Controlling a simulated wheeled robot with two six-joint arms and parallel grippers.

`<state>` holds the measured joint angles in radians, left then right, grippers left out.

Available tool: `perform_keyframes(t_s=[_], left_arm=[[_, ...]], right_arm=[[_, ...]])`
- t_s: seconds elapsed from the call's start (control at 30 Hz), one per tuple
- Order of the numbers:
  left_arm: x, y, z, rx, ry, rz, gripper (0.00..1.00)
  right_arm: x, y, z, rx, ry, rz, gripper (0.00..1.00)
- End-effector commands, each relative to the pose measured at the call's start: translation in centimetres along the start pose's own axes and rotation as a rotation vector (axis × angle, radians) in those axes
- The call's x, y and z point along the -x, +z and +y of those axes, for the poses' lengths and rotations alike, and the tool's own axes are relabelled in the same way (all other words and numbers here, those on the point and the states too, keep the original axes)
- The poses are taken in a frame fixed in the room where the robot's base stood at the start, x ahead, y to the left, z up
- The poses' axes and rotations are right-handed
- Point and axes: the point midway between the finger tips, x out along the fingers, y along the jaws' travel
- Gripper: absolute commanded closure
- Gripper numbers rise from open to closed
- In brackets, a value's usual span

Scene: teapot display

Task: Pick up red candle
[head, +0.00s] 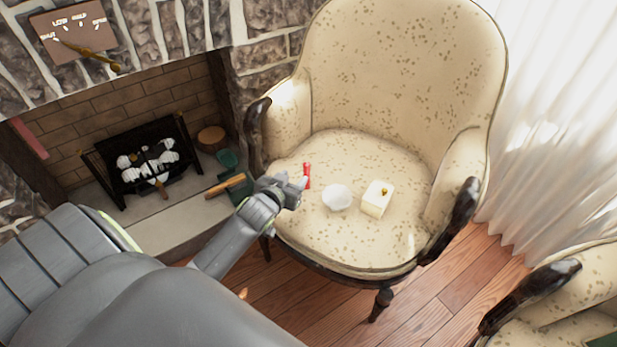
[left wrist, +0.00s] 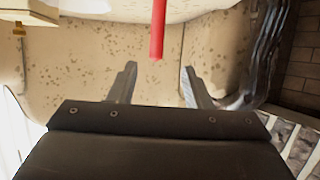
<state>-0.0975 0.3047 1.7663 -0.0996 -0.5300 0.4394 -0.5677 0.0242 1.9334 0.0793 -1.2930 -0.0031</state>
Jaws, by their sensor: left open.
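The red candle (head: 307,175) stands on the seat of the cream armchair (head: 340,150), at the left of a white round object. In the left wrist view the red candle (left wrist: 157,30) shows at the top centre, beyond the fingertips and roughly in line with the gap between them. My left gripper (head: 296,187) is beside the candle in the head view. Its two fingers (left wrist: 158,82) are apart with nothing between them. The candle's far end is cut off in the left wrist view. My right gripper is not in view.
A white round object (head: 337,197) and a cream block-shaped item (head: 377,198) sit on the seat right of the candle. The chair's dark wooden arm (head: 256,135) rises at the left. A fireplace with a black grate (head: 145,165) stands further left.

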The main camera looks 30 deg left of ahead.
Motion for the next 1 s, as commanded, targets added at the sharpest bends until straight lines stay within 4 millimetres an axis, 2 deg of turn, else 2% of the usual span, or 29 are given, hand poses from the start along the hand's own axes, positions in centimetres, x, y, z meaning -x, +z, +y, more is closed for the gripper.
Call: perform_keyframes(t_s=[0.1, 0.23, 0.53, 0.8, 1.0], left_arm=[[-2.7, 0.1, 0.0, -0.001, 0.0, 0.002, 0.56], [-4.8, 0.1, 0.0, -0.001, 0.0, 0.001, 0.56], [-6.8, 0.0, 0.1, 0.0, 0.001, 0.002, 0.56], [-10.5, 0.1, 0.5, 0.0, 0.001, 0.001, 0.56], [-11.3, 0.0, 0.5, -0.001, 0.001, 0.001, 0.56]], right_arm=[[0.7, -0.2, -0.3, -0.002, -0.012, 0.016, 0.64], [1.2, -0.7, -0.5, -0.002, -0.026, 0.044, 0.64], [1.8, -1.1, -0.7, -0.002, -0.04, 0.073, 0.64], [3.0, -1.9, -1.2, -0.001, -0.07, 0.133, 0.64], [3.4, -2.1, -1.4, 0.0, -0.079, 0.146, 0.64]])
